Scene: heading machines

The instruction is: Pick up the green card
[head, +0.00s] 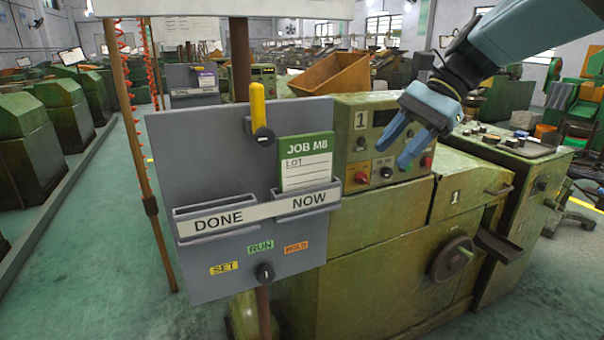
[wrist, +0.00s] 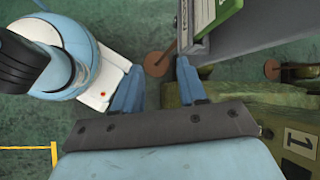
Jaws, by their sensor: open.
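The green card (head: 306,148), headed "JOB M8" with a white "LOT" area below, stands upright in the "NOW" pocket (head: 309,202) on the right of the grey board (head: 200,150). Its lower end is hidden by the pocket. My gripper (head: 396,152) is open and empty, right of the card and apart from it, in front of the green machine's panel. In the wrist view, the card (wrist: 204,14) shows at the top, right of and beyond my open fingers (wrist: 158,82).
The "DONE" pocket (head: 216,219) at the board's left looks empty. A yellow-handled lever (head: 258,110) stands out left of the card. The green machine (head: 390,230) with knobs and handwheel (head: 452,258) is close behind.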

